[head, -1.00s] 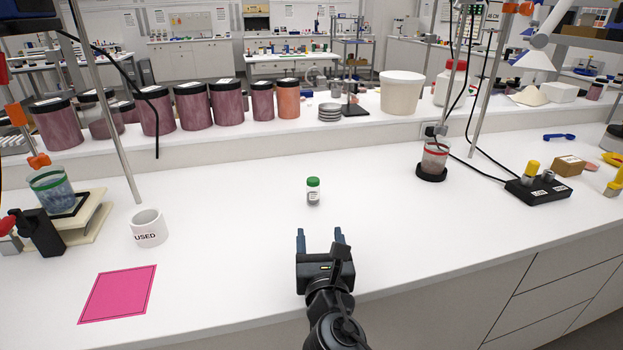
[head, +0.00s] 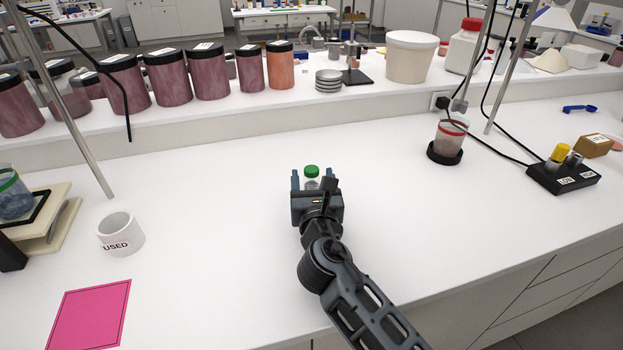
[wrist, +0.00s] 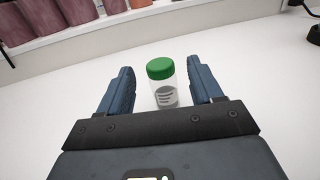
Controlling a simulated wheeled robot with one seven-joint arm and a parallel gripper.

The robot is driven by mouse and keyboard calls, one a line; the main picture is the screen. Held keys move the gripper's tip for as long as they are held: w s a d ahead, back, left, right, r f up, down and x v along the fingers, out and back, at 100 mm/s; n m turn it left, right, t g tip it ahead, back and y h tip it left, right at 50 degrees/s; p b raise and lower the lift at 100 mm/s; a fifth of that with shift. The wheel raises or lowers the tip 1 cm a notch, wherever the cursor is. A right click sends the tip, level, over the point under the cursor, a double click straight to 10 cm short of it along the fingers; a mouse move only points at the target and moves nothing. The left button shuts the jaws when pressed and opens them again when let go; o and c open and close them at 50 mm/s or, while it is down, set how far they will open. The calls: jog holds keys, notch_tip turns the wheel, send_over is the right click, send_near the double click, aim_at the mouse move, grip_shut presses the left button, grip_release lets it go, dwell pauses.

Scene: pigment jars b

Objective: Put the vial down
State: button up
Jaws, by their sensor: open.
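The vial (head: 312,173) has a green cap and a clear body with a label and grey contents. It stands upright on the white bench (head: 220,230). My gripper (head: 314,181) is open, with one finger on each side of the vial. In the wrist view the vial (wrist: 162,84) is between the open fingers of my gripper (wrist: 165,88), nearer the right finger, with a gap on the left. In the head view my gripper's body hides the vial's lower part.
A beaker on a black base (head: 448,145) and a black block with knobs (head: 563,176) stand to the right. Jars (head: 168,80) line the back ledge. Bench around the vial is clear.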

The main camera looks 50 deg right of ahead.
aim_at(311, 170)
jog(key=shift+x, duration=1.6)
jog(key=c, duration=1.1)
jog(key=shift+r+p, duration=0.35)
jog(key=shift+r, duration=0.15)
jog(key=shift+c, duration=0.2)
notch_tip(311, 170, up, 4)
jog(key=shift+s+d+f+p, duration=0.1)
jog(key=shift+s+p, duration=0.05)
jog(key=shift+p, duration=0.4)
jog(key=s+d+r+p, duration=0.1)
jog(key=s+d+r, duration=0.5)
jog(key=d, duration=0.3)
jog(key=shift+s, duration=0.45)
jog(key=shift+r, duration=0.1)
